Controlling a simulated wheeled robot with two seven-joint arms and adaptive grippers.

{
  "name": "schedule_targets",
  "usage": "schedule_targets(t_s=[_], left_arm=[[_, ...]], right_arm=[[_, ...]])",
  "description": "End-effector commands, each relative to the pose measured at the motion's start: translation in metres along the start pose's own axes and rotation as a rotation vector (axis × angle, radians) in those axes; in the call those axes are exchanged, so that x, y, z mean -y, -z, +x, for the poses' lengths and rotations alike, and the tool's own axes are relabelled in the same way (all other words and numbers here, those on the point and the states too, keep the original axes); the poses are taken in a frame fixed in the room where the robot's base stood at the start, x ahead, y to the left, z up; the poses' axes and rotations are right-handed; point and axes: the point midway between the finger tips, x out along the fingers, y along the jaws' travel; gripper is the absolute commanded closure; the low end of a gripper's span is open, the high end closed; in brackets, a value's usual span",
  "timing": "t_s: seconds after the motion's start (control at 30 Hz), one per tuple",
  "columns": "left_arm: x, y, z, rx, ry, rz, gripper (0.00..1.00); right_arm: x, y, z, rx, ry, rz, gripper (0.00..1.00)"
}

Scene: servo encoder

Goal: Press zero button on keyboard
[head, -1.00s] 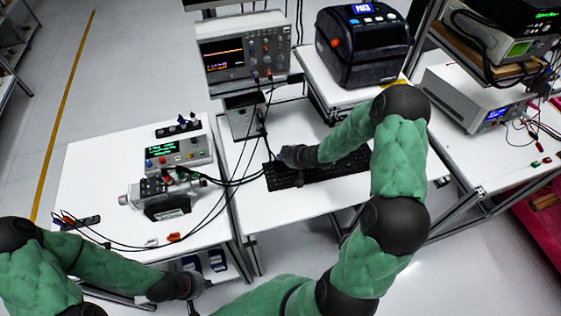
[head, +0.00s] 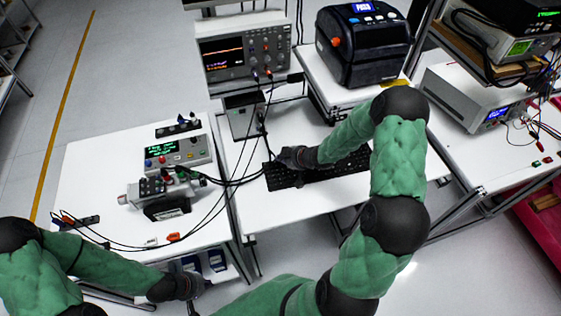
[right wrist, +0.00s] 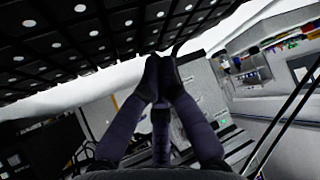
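The black keyboard (head: 320,177) lies on the white middle table. In the right wrist view its keys (right wrist: 90,30) fill the upper left, with white marks too blurred to read, so I cannot pick out the zero button. My right gripper (head: 278,160) is over the keyboard's left end; my right arm hides part of the keys. In the right wrist view the right gripper's fingertips (right wrist: 158,60) meet, with nothing between them, close to the keyboard's edge. I cannot tell whether they touch a key. My left gripper (head: 195,300) hangs low by the left table's front; its fingers are unclear.
An oscilloscope (head: 245,50) and a label printer (head: 362,45) stand behind the keyboard. Black cables (head: 222,183) run from the encoder device (head: 165,190) on the left table towards the keyboard's left side.

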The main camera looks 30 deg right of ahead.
Motion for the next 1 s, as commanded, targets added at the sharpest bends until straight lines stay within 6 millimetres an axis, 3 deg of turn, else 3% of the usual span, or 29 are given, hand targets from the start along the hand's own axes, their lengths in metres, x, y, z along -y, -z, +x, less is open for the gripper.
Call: schedule_targets(t_s=[1.0], left_arm=[[0.0015, 0.0002, 0.0042, 0.0, 0.0, 0.0, 1.0]], right_arm=[[0.0001, -0.0054, 0.005, 0.0, 0.0, 0.0, 1.0]])
